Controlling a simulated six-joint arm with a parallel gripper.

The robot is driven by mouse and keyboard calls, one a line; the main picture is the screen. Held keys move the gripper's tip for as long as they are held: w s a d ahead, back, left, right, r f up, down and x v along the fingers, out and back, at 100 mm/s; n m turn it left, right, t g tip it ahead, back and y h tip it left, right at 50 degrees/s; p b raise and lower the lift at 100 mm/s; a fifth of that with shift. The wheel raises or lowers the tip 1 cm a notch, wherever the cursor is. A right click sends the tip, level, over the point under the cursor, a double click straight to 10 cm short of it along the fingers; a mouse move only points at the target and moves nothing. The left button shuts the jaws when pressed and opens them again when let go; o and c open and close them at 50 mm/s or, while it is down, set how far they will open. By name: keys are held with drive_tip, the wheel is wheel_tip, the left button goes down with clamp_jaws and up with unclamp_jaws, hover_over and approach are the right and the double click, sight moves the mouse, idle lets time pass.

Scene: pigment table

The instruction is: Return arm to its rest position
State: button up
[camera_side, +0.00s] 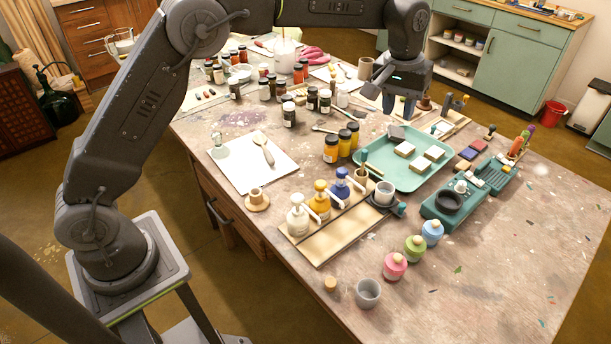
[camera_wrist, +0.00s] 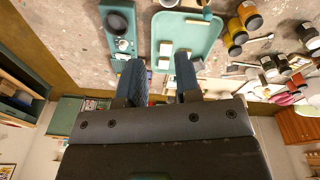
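My gripper (camera_side: 400,104) hangs above the far part of the table, over the area behind the teal tray. In the wrist view its two fingers (camera_wrist: 159,72) are spread apart with nothing between them. The fingers are raised clear of the table. The teal tray (camera_side: 398,178) lies below and in front of the gripper and holds several pale blocks and a dark one. The tray also shows in the wrist view (camera_wrist: 207,38).
Pump bottles (camera_side: 319,201) stand on a wooden board at the table's front. Several jars (camera_side: 331,148) crowd the left and back. A teal device (camera_side: 441,208) sits right of the tray. Small round bottles (camera_side: 394,266) and a grey cup (camera_side: 368,292) stand near the front. The right front tabletop is clear.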

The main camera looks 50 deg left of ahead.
drive_tip(key=s+a+r+m+t, duration=0.1)
drive_tip(key=s+a+r, duration=0.3)
drive_tip(key=s, duration=0.5)
drive_tip(key=s+a+r+m+t, duration=0.1)
drive_tip(key=s+a+r, duration=0.1)
drive_tip(key=s+r, duration=0.55)
drive_tip(key=s+a+f, duration=0.1)
drive_tip(key=s+f, duration=0.1)
drive_tip(key=s, duration=0.4)
drive_tip(key=s+a+f+m+t, duration=0.1)
drive_tip(key=s+f, duration=0.2)
drive_tip(key=s, duration=0.3)
drive_tip(key=s+a+f+t, duration=0.1)
drive_tip(key=s+f, duration=0.2)
drive_tip(key=s, duration=0.3)
drive_tip(key=shift+a, duration=0.15)
drive_tip(key=shift+f, duration=0.1)
